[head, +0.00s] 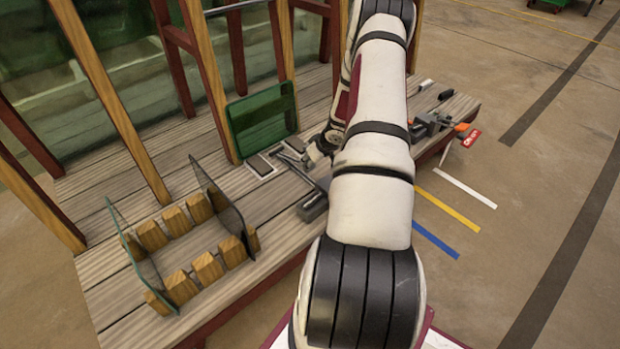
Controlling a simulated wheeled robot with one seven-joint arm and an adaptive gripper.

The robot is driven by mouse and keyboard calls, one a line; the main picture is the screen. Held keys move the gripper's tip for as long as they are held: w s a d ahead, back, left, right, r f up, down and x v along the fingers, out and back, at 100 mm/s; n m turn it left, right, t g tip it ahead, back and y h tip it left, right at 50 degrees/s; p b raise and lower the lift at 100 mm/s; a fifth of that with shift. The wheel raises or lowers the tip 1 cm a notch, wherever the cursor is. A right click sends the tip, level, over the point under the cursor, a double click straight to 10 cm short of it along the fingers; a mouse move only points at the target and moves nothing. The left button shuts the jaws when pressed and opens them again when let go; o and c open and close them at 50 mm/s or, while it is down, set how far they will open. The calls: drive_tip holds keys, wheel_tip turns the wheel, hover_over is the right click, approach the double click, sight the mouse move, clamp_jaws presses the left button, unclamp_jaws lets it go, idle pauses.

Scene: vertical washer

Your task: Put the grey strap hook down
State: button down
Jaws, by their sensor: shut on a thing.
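My gripper (318,151) is low over the wooden deck near its front edge, mostly hidden behind my white arm. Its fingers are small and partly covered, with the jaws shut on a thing. A dark grey piece with a block-shaped end (312,207) and a thin bar lies just below and left of my gripper; it looks like the grey strap hook. The exact contact between the fingers and the hook is hidden, and I cannot tell whether the hook touches the deck.
A green panel (262,120) and small grey plates (258,165) are left of my gripper. A rack of wooden blocks between clear plates (181,220) stands at the front left. Wooden posts (110,90) rise behind. Grey and orange tools (440,124) lie right of my arm.

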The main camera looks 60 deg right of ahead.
sight(312, 169)
drive_tip(key=shift+f+b, duration=1.4)
drive_tip(key=shift+f, duration=1)
drive_tip(key=shift+f, duration=0.6)
drive_tip(key=c, duration=1.2)
unclamp_jaws()
drive_tip(key=shift+c, duration=0.2)
drive_tip(key=shift+r, duration=0.1)
